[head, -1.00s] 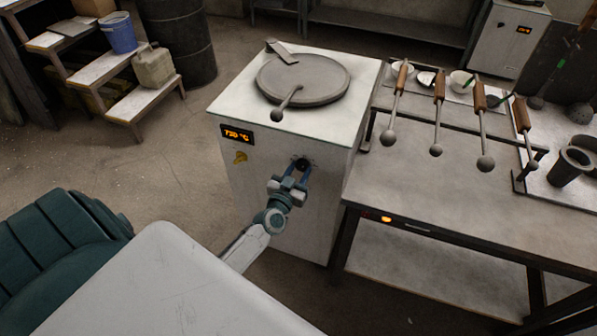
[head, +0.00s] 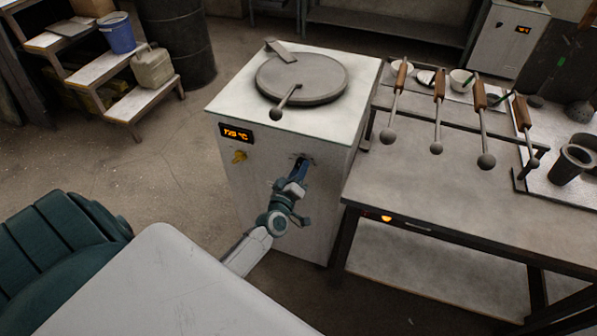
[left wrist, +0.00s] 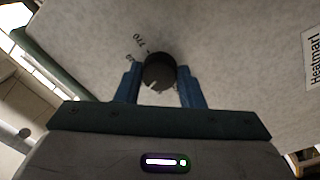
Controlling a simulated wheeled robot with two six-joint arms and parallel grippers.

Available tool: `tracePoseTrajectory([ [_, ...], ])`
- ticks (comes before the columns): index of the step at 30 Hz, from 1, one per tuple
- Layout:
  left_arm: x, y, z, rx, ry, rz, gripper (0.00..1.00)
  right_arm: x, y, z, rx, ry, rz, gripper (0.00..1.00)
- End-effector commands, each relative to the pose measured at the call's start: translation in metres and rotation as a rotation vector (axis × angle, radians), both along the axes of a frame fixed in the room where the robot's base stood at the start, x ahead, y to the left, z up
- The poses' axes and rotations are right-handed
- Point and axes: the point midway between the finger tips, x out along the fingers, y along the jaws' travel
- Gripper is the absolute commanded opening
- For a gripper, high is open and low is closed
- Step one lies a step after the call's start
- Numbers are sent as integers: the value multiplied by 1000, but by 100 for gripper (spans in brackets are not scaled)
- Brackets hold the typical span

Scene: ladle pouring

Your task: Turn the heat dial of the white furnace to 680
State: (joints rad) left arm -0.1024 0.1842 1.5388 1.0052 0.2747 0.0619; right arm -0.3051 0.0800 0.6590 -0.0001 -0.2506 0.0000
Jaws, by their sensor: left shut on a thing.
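The white furnace (head: 235,185) stands in the middle of the head view. Its orange display (head: 236,133) seems to read about 729 °C; the last digit is hard to read. My left gripper (head: 300,168) is at the front panel, shut on the black heat dial, which it mostly hides in the head view. In the left wrist view the dial (left wrist: 158,72) sits between the two blue fingers of the left gripper (left wrist: 160,85). Printed scale marks show beside it, one reading about 770. My right gripper is not in view.
A yellow knob (head: 239,157) is on the panel below the display. A round lid (head: 301,80) with a handle covers the furnace top. A workbench (head: 450,205) with several hanging ladles stands close on the right. Open floor lies left of the furnace.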

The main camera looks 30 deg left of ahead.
Motion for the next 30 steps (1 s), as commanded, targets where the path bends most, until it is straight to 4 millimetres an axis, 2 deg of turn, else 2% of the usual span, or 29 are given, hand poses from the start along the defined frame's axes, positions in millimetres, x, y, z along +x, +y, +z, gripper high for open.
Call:
tracePoseTrajectory([
  [6,0,-1,-1,-189,-44,0,12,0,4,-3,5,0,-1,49],
  [15,0,-1,0,-382,-91,1,12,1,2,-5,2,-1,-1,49],
  [30,0,-1,0,-487,-116,0,12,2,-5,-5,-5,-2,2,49],
])
